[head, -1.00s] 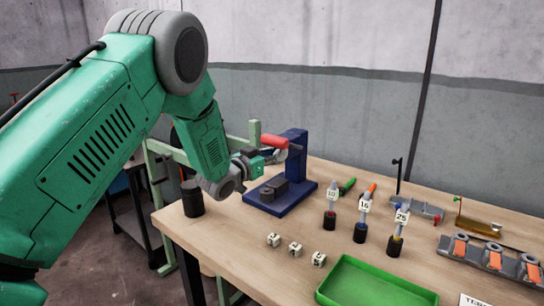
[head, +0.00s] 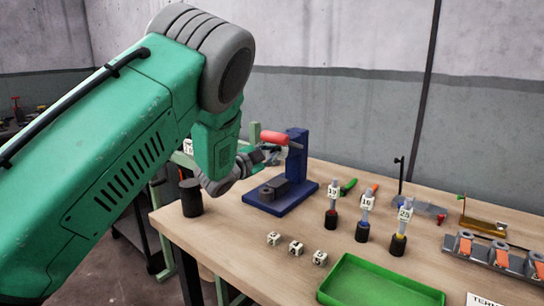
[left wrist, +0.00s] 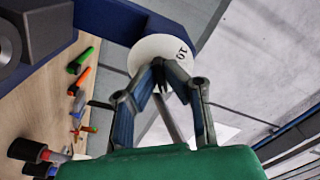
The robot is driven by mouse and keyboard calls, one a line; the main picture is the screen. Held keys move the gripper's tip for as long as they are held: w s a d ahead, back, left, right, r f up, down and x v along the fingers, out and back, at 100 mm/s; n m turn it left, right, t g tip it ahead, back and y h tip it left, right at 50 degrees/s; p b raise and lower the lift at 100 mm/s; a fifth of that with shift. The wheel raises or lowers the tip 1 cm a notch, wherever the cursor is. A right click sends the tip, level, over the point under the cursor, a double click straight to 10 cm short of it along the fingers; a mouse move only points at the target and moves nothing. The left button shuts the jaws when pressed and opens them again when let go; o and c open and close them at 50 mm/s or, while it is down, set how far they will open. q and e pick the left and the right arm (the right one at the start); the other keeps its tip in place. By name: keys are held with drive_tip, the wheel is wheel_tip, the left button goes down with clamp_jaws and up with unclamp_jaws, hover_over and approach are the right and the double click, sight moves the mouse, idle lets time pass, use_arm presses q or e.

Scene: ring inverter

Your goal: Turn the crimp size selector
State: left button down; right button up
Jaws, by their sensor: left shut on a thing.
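The blue crimping press (head: 295,165) stands at the back left of the bench, with a red handle (head: 274,138) on its upper part. The crimp size selector is a white round dial (left wrist: 150,50) on the blue press in the left wrist view. It bears a dark two-digit number, seen at a slant and hard to read. My left gripper (left wrist: 165,70) is shut at the dial's middle, on the selector's grip, which the fingers mostly hide. In the head view my left gripper (head: 268,155) is beside the press, below the red handle. My right gripper is not in view.
A black cylinder (head: 191,198) stands at the bench's left edge. Small white numbered cubes (head: 296,248) and a green tray (head: 380,285) lie in front. Tagged tools in dark holders (head: 362,232) stand right of the press.

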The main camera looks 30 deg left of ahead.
use_arm(q)
drive_tip(key=shift+s+f+m, duration=0.1)
drive_tip(key=shift+f+m, duration=0.3)
drive_tip(key=shift+m, duration=0.3)
drive_tip(key=c, duration=1.7)
unclamp_jaws()
drive_tip(key=shift+w+a, duration=0.1)
drive_tip(key=shift+w, duration=0.1)
drive_tip(key=shift+r, duration=0.15)
drive_tip(key=s, duration=0.8)
drive_tip(key=s+a, duration=0.1)
drive_tip(key=s, duration=0.3)
